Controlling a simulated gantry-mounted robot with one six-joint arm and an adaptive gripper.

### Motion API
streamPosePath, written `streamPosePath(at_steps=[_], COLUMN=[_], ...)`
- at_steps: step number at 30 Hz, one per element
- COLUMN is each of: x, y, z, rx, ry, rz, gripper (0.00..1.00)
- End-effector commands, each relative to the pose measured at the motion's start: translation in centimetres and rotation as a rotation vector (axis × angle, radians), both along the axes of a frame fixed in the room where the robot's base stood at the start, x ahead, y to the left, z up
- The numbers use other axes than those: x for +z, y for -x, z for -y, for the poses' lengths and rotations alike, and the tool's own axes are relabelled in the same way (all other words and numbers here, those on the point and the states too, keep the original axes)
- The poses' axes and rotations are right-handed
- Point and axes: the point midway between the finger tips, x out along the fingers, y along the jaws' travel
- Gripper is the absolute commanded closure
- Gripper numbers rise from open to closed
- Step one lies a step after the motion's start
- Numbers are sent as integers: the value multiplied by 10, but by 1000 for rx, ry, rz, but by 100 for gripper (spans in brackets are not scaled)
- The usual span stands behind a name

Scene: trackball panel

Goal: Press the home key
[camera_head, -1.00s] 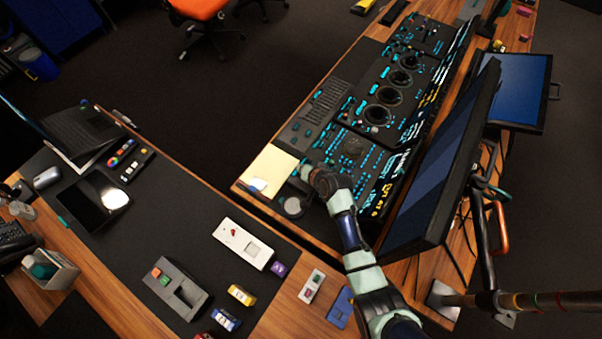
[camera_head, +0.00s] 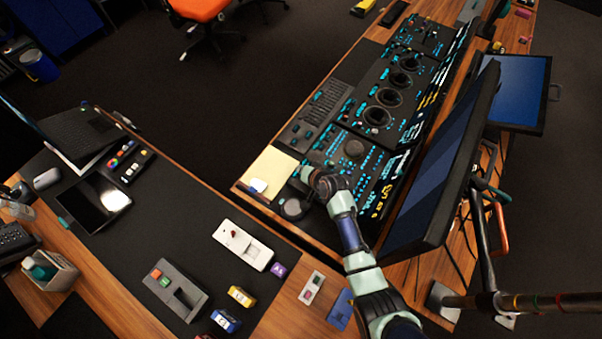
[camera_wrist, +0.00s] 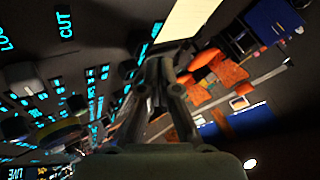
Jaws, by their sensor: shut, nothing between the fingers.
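The trackball panel (camera_head: 350,190) is a black console with cyan-lit keys, dark balls in rings and a row of yellow-lit keys along its right side. I cannot tell which key is the home key. My gripper (camera_head: 307,172) is at the panel's near left end, beside the cream pad. In the wrist view my gripper (camera_wrist: 160,62) is shut and empty, its fingertips close together by the panel's edge. Lit keys (camera_wrist: 95,105) fill the left of that view, one marked CUT. Whether the fingertips touch a key cannot be told.
A large monitor (camera_head: 445,165) stands close on the right of the panel. The left desk holds a tablet (camera_head: 95,201) and a white device (camera_head: 242,245).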

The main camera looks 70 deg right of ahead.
Motion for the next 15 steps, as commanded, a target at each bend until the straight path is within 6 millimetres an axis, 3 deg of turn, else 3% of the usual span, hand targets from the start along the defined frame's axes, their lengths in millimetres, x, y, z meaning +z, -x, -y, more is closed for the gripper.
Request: streamPosePath(at_steps=[15], x=[-9], y=[0], z=[0], rx=[-1], ry=[1], rz=[0], gripper=[100])
